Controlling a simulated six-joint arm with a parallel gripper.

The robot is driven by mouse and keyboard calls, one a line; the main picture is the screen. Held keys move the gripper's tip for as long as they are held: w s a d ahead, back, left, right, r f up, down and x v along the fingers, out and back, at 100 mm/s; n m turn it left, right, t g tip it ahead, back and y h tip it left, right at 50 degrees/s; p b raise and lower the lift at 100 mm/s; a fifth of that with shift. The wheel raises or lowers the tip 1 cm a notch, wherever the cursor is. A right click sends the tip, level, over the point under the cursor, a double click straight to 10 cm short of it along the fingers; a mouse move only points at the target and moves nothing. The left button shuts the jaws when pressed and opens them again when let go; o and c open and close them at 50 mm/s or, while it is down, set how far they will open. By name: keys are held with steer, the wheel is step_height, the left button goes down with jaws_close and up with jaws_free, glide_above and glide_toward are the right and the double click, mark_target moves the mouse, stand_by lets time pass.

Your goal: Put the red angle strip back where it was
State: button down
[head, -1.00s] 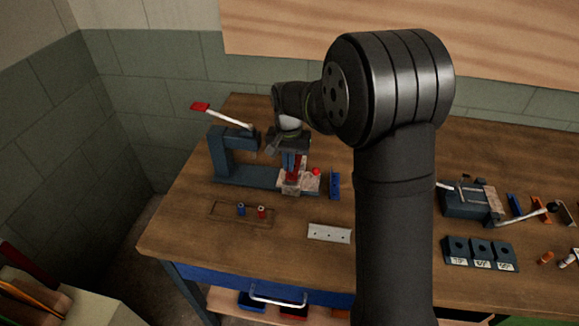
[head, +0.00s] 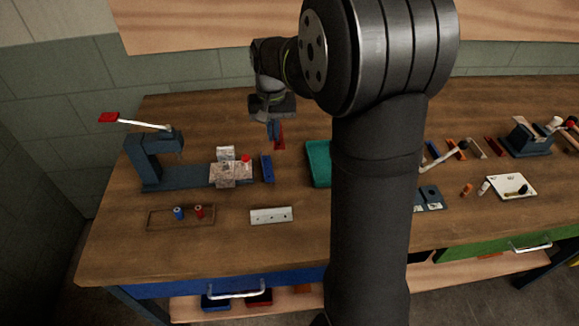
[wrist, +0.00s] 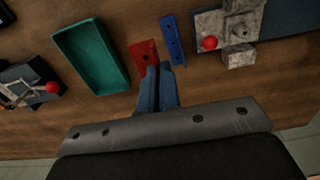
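My gripper (head: 273,131) hangs above the back part of the bench. Its blue fingers are close together on the red angle strip (head: 281,136), which extends beyond the fingertips. In the wrist view the red strip (wrist: 144,53), with a dark hole in it, sticks out ahead of the fingertips (wrist: 156,68). Part of it is hidden by the fingers. A blue angle strip (head: 266,168) lies on the bench just right of the press fixture; it also shows in the wrist view (wrist: 172,40), beside the red strip.
The dark blue lever press (head: 150,160) with a pale clamp block (head: 231,173) stands at left. A green tray (head: 318,165) lies right of the blue strip, partly behind my arm. A pale drilled plate (head: 271,215) and a shallow tray (head: 158,218) with two small cylinders lie in front.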

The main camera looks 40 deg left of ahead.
steer(key=w+d+f, duration=0.2)
steer(key=w+d, duration=0.4)
steer(key=d, duration=0.7)
glide_above(288, 173)
step_height(288, 173, down, 7)
steer(key=shift+f, duration=2.05)
steer(key=shift+f, duration=0.1)
steer(key=c, duration=1.7)
jaws_free()
step_height(288, 173, up, 12)
steer(key=shift+r, duration=0.15)
